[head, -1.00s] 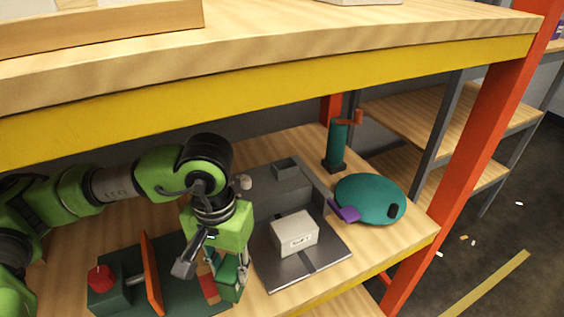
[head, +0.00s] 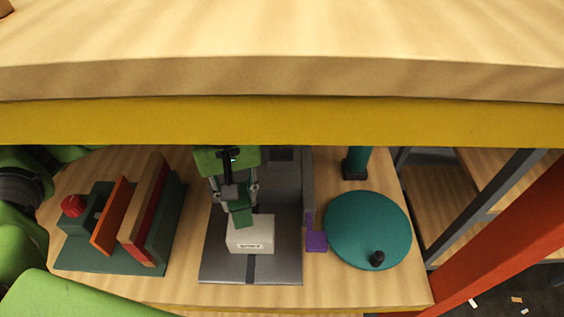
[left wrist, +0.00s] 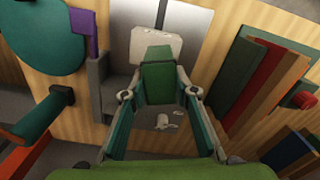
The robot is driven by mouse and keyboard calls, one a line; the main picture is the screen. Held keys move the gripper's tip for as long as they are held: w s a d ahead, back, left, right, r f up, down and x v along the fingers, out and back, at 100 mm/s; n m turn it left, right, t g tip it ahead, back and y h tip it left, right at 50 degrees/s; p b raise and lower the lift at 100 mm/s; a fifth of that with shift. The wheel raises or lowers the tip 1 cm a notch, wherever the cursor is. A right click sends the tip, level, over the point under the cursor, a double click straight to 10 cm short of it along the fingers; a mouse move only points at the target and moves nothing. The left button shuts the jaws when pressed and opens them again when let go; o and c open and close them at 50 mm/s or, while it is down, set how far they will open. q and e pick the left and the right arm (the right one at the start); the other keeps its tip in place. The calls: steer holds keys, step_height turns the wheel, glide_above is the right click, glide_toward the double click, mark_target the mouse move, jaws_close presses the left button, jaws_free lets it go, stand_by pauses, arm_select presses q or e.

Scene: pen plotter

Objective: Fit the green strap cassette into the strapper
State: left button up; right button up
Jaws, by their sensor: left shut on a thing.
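The green strap cassette (head: 241,216) is held by my left gripper (head: 235,200) above the grey strapper (head: 274,268). It also shows between both fingers in the left wrist view (left wrist: 160,82). In the head view the cassette overlaps the back of a white box (head: 251,240) on the strapper's bed; I cannot tell whether they touch. The strapper's raised grey side and rear stand right of and behind the gripper, and the rear is partly hidden by it. My right gripper is not in view.
Left is a green rack with an orange plate (head: 111,215), upright boards and a red knob (head: 73,205). Right are a purple piece (head: 316,240), a teal disc (head: 366,230) and a teal post (head: 355,163).

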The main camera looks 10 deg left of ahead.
arm_select(q)
steer(key=w+d+r+n+b, duration=0.15)
steer(key=w+d+n, duration=0.25)
steer(key=d+n, duration=0.75)
steer(key=w+a+n+p, duration=0.15)
steer(key=w+a, duration=0.25)
steer(key=w, duration=0.5)
steer(key=w+a+n+p, duration=0.1)
steer(key=w+a+n, duration=0.15)
steer(key=w, duration=0.55)
steer(key=shift+m, duration=0.35)
steer(key=f+b, duration=0.1)
steer(key=f, duration=0.1)
steer(key=f+b, duration=0.2)
steer(key=a+f+b, duration=0.1)
steer(key=f, duration=0.2)
steer(key=shift+w, duration=0.25)
steer(key=shift+f+b, duration=0.25)
steer(key=shift+b, duration=0.05)
steer(key=shift+w, duration=0.1)
steer(key=shift+r, duration=0.1)
